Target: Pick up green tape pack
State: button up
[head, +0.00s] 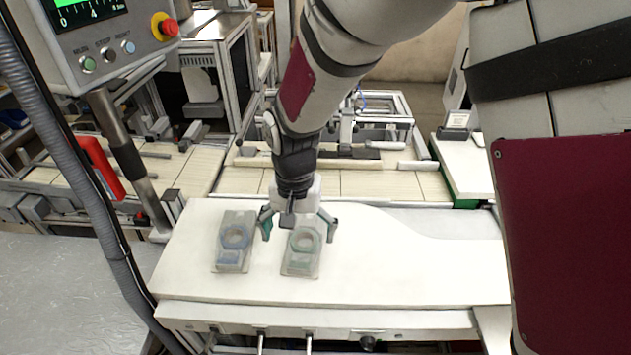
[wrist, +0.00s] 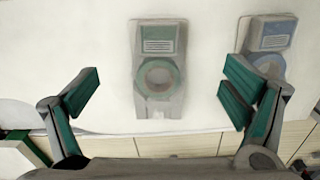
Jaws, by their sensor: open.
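The green tape pack (head: 301,252) lies flat on the white table (head: 400,270), a pale tray-like pack with a green ring. In the wrist view the green tape pack (wrist: 158,72) lies ahead of my gripper, between the lines of its two fingers. My gripper (head: 299,222) is open and empty, above the far end of the pack in the head view. In the wrist view its fingers (wrist: 163,98) are spread wide on both sides. I cannot tell the exact height above the pack.
A blue tape pack (head: 234,241) lies left of the green one; in the wrist view the blue pack (wrist: 266,45) is at the right, partly behind a finger. The table's right side is clear. A control panel (head: 105,40) with a red button stands at the upper left.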

aim_at(301, 259)
notch_tip(301, 259, down, 3)
jog(key=f, duration=0.1)
jog(key=f+p, duration=0.1)
jog(key=f, duration=0.2)
jog(key=shift+s+d+f, duration=0.1)
jog(key=shift+s+f, duration=0.1)
jog(key=shift+s, duration=0.2)
jog(key=shift+w+f, duration=0.1)
jog(key=shift+f, duration=0.35)
jog(key=c, duration=1.6)
